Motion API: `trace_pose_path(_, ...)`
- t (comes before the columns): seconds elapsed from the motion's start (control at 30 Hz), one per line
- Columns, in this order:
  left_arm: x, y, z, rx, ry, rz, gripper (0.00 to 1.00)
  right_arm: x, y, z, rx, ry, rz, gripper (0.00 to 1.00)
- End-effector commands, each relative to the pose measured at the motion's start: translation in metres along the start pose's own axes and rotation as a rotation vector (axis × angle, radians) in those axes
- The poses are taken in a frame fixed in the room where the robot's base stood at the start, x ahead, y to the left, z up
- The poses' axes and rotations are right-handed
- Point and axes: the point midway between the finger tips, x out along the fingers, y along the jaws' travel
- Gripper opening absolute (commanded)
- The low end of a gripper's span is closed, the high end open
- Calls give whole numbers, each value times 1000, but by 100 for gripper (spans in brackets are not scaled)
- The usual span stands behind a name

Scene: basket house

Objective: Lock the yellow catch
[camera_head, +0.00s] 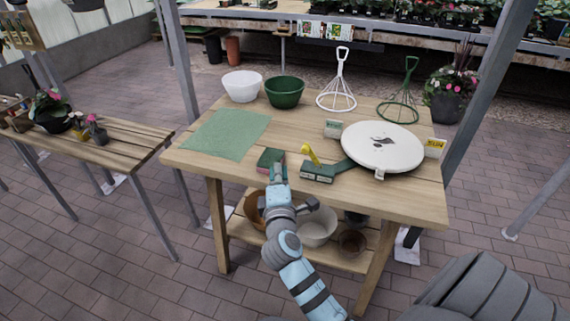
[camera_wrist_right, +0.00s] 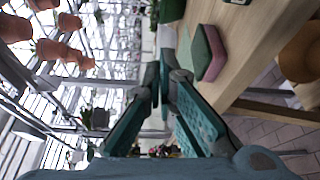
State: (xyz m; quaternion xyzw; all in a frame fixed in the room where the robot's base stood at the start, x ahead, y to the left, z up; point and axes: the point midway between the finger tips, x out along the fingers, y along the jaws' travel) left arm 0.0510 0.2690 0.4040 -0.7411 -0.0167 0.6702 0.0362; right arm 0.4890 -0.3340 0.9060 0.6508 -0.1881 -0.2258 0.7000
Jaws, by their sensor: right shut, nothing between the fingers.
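The yellow catch (camera_head: 310,153) stands tilted up at the left end of a green base (camera_head: 318,173) near the front edge of the wooden table (camera_head: 215,165). A dark green arm (camera_head: 358,166) runs from this base toward the round white lid (camera_head: 383,147). My right gripper (camera_head: 280,172) is shut and empty, at the table's front edge, left of the catch and apart from it. In the right wrist view its teal fingers (camera_wrist_right: 163,65) are together. I cannot make out the catch in that view. My left gripper is not in view.
A green and pink block (camera_head: 269,158) lies close by my right gripper; it also shows in the wrist view (camera_wrist_right: 208,53). A green mat (camera_head: 227,134), a white bowl (camera_head: 242,85), a green bowl (camera_head: 285,92) and wire stands (camera_head: 337,92) occupy the table. Pots stand on the lower shelf.

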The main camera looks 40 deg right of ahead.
Motion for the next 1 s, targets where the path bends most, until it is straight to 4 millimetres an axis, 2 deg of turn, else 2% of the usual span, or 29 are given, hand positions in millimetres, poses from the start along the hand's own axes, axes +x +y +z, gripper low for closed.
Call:
trace_pose_path(0.43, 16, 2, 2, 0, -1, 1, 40, 92, -1, 2, -2, -4, 1, 0)
trace_pose_path(0.5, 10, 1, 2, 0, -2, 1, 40, 84, 0, 16, -5, -3, 0, 0)
trace_pose_path(0.7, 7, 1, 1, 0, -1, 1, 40, 76, 0, 36, -1, -1, 0, 0)
trace_pose_path(1.0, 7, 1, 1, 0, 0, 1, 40, 75, 0, 38, 0, -1, -1, 0)
